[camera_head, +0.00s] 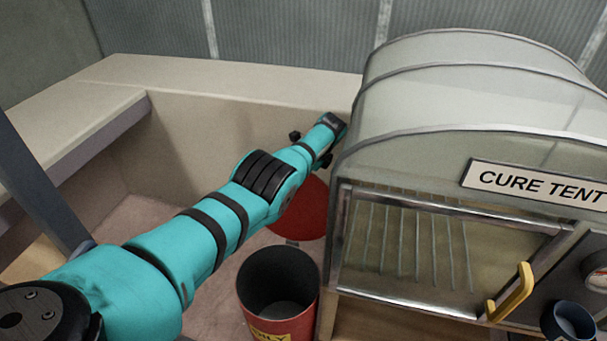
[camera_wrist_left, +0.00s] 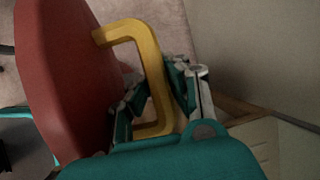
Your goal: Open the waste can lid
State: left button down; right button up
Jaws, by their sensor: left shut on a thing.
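The red waste can (camera_head: 303,312) stands on the floor left of the cure tent, with its dark inside showing from above. Its red lid (camera_head: 308,212) stands raised behind the opening, partly covered by my left arm. In the left wrist view the lid (camera_wrist_left: 62,75) fills the left side, with a yellow handle (camera_wrist_left: 124,30) on its face. My left gripper (camera_wrist_left: 158,92) is shut on this handle, one finger on each side of the bar. In the head view the left gripper's fingers are hidden beyond the arm. My right gripper is not in view.
The cure tent (camera_head: 460,100), with a yellow door handle (camera_head: 512,293), stands close on the right of my left arm. A pale bench (camera_head: 75,120) runs along the left and back. A dark blue cup (camera_head: 570,322) is at the lower right.

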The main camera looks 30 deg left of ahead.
pick_arm(q)
jog(key=shift+w+a+r, duration=0.15)
jog(key=shift+w+r, duration=0.1)
jog(key=shift+r, duration=0.25)
jog(key=c, duration=1.6)
grip_release()
jog(key=shift+o, duration=0.5)
jog(key=shift+s, duration=0.15)
jog(key=shift+f, duration=0.15)
notch_tip(320, 180, up, 10)
jog(key=shift+r, duration=0.1)
